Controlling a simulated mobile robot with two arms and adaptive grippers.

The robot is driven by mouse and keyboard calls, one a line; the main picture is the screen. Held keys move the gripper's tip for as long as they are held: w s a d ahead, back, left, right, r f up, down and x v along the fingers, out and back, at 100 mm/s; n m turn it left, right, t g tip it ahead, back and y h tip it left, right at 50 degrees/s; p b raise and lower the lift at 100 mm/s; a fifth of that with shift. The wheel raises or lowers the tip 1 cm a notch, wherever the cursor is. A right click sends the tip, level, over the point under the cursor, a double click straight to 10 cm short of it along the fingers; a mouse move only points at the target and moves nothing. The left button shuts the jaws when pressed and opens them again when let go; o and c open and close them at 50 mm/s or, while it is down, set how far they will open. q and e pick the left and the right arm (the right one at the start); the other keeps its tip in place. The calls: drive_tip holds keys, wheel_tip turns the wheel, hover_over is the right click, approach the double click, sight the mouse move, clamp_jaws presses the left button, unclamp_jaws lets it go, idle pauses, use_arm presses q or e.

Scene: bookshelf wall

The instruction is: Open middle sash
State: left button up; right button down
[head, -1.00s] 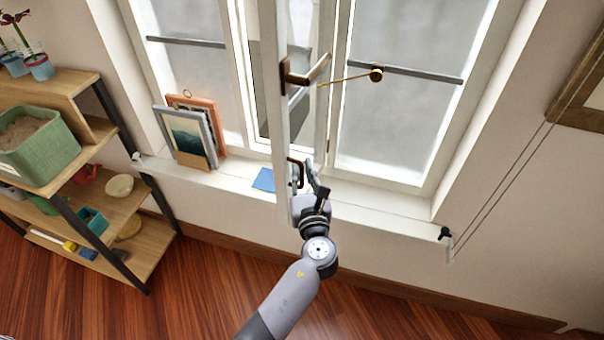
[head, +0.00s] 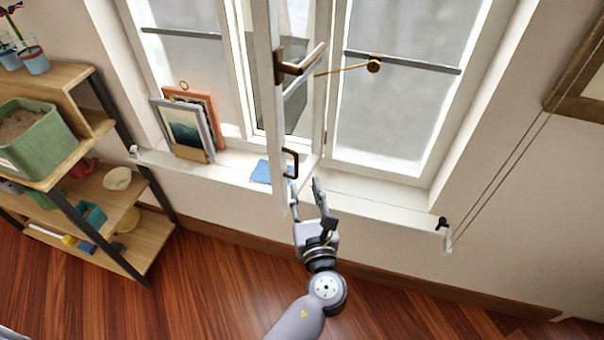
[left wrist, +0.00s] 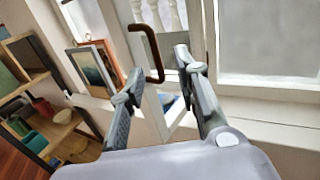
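The middle sash (head: 264,110) stands swung inward into the room, seen almost edge-on in the head view. It carries a brown lever handle (head: 300,62) higher up and a brown pull handle (head: 291,165) near its bottom. My left gripper (head: 306,184) is just below and right of the pull handle, empty and open. In the left wrist view, my two fingers (left wrist: 160,78) are spread apart, and the pull handle (left wrist: 153,50) shows beyond and between them. My right gripper is in neither view.
The sill (head: 370,205) holds framed pictures (head: 185,125) at the left and a blue item (head: 262,171) by the sash. A brass stay (head: 374,66) crosses right of the sash. A shelf unit (head: 150,245) stands at the left. Floor (head: 410,310) below the right sill is clear.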

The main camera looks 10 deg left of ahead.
use_arm(q)
drive_tip(key=shift+v, duration=1.7)
